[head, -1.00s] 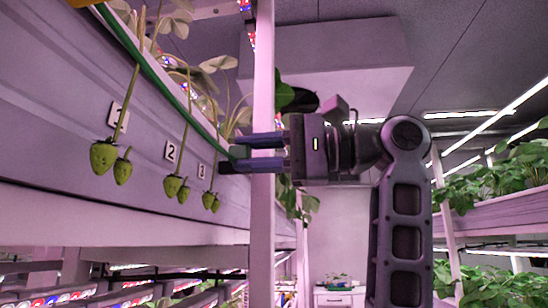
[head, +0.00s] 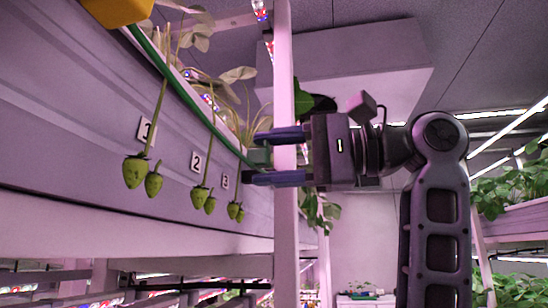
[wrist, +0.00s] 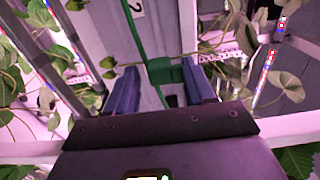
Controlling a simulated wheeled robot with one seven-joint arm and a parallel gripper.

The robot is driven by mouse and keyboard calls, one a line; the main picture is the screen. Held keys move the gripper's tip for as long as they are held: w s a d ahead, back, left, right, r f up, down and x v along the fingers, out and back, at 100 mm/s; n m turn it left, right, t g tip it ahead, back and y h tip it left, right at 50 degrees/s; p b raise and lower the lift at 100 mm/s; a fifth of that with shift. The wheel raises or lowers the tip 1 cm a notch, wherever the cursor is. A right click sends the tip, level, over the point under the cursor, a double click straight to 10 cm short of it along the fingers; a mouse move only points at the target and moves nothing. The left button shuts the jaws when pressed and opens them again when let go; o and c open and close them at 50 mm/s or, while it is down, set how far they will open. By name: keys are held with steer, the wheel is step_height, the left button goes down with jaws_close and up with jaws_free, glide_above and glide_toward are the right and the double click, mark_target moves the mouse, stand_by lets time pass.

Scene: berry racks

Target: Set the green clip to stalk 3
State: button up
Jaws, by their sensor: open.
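My gripper (head: 262,158) is open, its two blue fingers apart near the right end of the rack. The green clip (wrist: 168,72) shows in the wrist view between and just beyond the fingertips, joined to a green line. Whether a finger touches it I cannot tell. In the head view the clip (head: 258,156) is small and partly hidden. Stalk 3 ends in green berries (head: 235,211) below and left of the gripper, beside the number 3 plate (head: 225,181). Its upper part is hard to make out, and whether the clip is around it I cannot tell.
The green line (head: 178,83) runs along the trough (head: 75,110) from an orange-yellow block (head: 122,10). Plates 1 (head: 146,130) and 2 (head: 196,161) have hanging berries nearby. A pale upright post (head: 285,85) stands by the fingers. Leaves surround the jaws in the wrist view.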

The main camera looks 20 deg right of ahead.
steer(key=b+v, duration=0.2)
steer(key=v, duration=0.5)
steer(key=shift+s+d, duration=0.25)
steer(key=shift+d, duration=0.05)
stand_by(0.4)
